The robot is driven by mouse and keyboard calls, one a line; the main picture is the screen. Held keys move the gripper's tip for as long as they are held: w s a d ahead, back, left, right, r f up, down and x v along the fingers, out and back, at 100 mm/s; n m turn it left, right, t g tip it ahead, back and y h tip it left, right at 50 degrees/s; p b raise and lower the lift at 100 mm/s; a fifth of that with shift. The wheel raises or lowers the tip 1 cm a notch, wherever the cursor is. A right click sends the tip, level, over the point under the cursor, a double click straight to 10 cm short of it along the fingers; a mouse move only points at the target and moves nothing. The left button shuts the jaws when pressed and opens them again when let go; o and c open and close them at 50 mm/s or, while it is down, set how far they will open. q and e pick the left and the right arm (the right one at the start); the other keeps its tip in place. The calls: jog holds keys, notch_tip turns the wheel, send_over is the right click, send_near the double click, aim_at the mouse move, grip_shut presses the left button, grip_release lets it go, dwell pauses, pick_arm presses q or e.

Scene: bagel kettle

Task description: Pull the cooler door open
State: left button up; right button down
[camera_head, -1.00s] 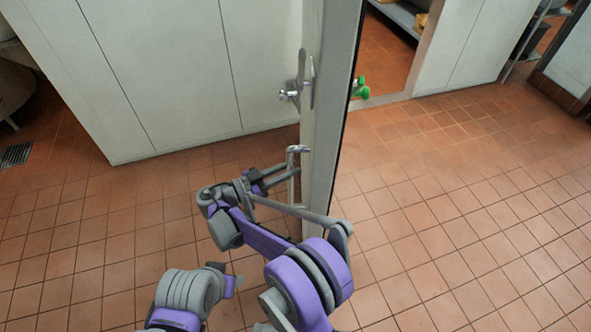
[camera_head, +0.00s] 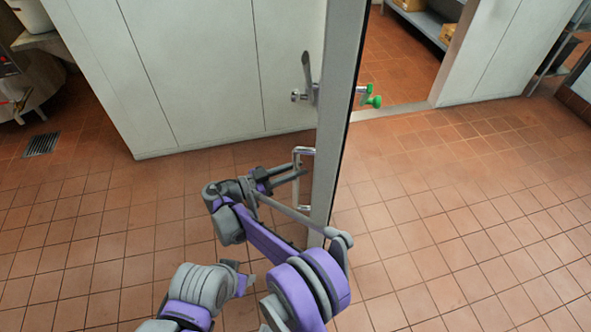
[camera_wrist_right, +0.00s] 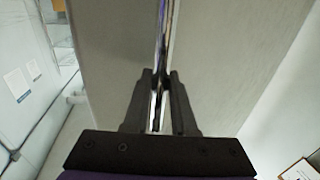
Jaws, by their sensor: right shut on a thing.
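The cooler door (camera_head: 337,95) is a tall pale panel seen nearly edge-on in the head view, standing swung out from the cooler wall. Its chrome bar handle (camera_head: 297,158) is on the left face, below a latch fitting (camera_head: 307,80). My right gripper (camera_head: 290,174) is at this bar. In the right wrist view both dark fingers (camera_wrist_right: 160,100) are shut around the chrome bar (camera_wrist_right: 163,45), with the door face (camera_wrist_right: 225,60) behind. My left gripper cannot be made out in the head view.
The open doorway (camera_head: 405,60) shows right of the door, with shelves and boxes (camera_head: 435,22) inside. A green release knob (camera_head: 374,100) sticks out from the door's right side. The tiled floor (camera_head: 470,230) is clear. A floor drain (camera_head: 41,144) lies at the left.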

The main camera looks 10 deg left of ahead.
jog(key=shift+w+r, duration=0.1)
jog(key=shift+w, duration=0.05)
jog(key=c, duration=1)
grip_release()
jog(key=shift+o, duration=1.3)
jog(key=shift+w, duration=0.1)
pick_arm(q)
jog(key=shift+w, duration=0.1)
